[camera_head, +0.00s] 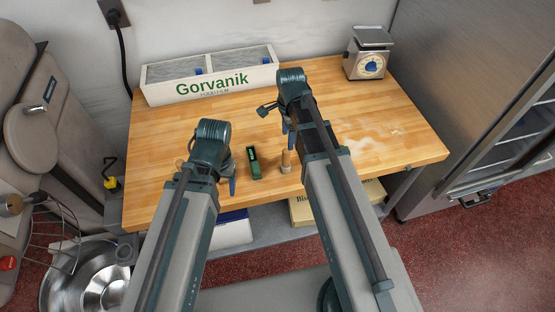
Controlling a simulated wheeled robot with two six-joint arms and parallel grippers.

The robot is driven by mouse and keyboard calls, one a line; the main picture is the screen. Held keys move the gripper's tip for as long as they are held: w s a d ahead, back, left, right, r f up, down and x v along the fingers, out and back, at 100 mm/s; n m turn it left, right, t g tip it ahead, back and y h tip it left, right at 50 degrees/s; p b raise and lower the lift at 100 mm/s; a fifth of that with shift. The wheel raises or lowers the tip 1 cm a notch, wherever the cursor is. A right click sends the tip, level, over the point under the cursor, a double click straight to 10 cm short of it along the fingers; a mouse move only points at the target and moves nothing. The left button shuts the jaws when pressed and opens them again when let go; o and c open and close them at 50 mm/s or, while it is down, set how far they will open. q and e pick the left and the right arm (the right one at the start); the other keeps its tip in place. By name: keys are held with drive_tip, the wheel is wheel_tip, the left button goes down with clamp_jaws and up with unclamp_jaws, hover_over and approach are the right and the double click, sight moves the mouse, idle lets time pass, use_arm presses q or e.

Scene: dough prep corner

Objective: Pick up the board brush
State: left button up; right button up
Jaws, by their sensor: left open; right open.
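A small wooden-handled item (286,162), which looks like the board brush, is near the front edge of the wooden worktop (390,110), between my two arms. Its right part is close to or partly behind my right arm in this view. My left gripper (230,170) is open, to the left of it, with a dark green item between them. My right gripper (282,122) is open, above the worktop and farther back than the brush. Both grippers look empty, though their fingers are partly hidden by my wrists.
The dark green item (253,162) lies just left of the brush. A white "Gorvanik" bin (210,88) stands at the back left and a scale (367,62) at the back right. Flour dusts the right side. A fridge stands right, a mixer left.

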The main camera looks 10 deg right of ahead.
sight(286, 161)
drive_tip(key=shift+f, duration=0.15)
wheel_tip(286, 161, down, 8)
drive_tip(key=b, duration=0.8)
drive_tip(key=shift+f+b, duration=0.2)
drive_tip(key=shift+b, duration=0.15)
wheel_tip(286, 161, down, 5)
drive_tip(key=b, duration=0.5)
drive_tip(key=shift+s+a+f, duration=0.1)
drive_tip(key=shift+a+f, duration=0.05)
clamp_jaws()
